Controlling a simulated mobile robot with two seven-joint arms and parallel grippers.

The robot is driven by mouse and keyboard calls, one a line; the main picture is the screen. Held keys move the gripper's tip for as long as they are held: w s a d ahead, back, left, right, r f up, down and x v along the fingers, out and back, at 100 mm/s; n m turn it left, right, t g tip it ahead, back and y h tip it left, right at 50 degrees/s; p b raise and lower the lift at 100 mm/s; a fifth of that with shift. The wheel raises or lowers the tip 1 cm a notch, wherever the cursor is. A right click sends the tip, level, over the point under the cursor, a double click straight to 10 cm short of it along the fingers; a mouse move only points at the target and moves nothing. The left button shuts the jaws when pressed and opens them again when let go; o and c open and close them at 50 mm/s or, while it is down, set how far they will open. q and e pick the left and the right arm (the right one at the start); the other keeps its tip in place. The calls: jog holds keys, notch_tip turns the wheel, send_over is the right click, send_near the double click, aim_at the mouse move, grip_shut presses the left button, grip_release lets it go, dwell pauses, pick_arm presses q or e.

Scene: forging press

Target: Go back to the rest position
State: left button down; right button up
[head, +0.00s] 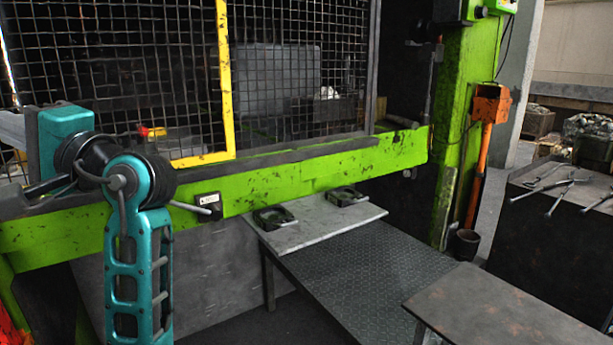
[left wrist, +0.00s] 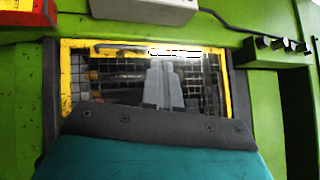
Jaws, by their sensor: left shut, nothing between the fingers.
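My left gripper (left wrist: 164,83) shows in the left wrist view as two grey fingers side by side, shut and empty. It is in front of a yellow-framed mesh window (left wrist: 110,72) in a green panel (left wrist: 255,110). In the head view my teal left arm comes in from the left, in front of the green press frame (head: 330,170), and hangs down out of the bottom edge. The left gripper itself is not seen there. My right gripper is in neither view.
A mesh guard (head: 290,62) spans the press. A small grey shelf (head: 315,222) carries two dark blocks. A brown table (head: 510,312) stands front right. Tongs (head: 548,187) lie on a dark bench at right. In the wrist view, a grey box (left wrist: 145,10) and knobs (left wrist: 283,43) are near.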

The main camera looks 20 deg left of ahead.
pick_arm(q)
jog(key=s+a+r+n+g+y, duration=0.2)
jog(key=s+r+n+g, duration=0.45)
jog(key=r+g, duration=0.4)
jog(key=w+d+f+m+t+h, duration=0.1)
jog(key=w+f+m+t+h, duration=0.1)
jog(key=w+f+m+t, duration=0.85)
jog(key=w+d+f+m+t+h, duration=0.1)
jog(key=w+f+m+t, duration=0.45)
jog(key=t, duration=1.05)
jog(key=w+d+f+m+t+h, duration=0.15)
jog(key=f+h, duration=0.25)
jog(key=f, duration=0.4)
jog(key=w+d+f+m+h, duration=0.2)
jog(key=d+f+m+h, duration=0.1)
jog(key=f+h, duration=0.3)
jog(key=w+d+f+m+t+h, duration=0.1)
jog(key=w+d+f+m+h, duration=0.15)
jog(key=f, duration=0.65)
jog(key=s+d+f+n+g+h, duration=0.3)
jog(key=s+d+f+n+h, duration=0.15)
jog(key=s+f, duration=0.65)
jog(key=s+d+f+n+g+h, duration=0.3)
jog(key=s+d+f+g+h, duration=0.25)
jog(key=f, duration=0.95)
jog(key=s+d+n+t, duration=0.2)
jog(key=d+n, duration=0.3)
jog(key=d, duration=0.6)
jog(key=shift+f+t, duration=0.2)
jog(key=shift+t, duration=0.1)
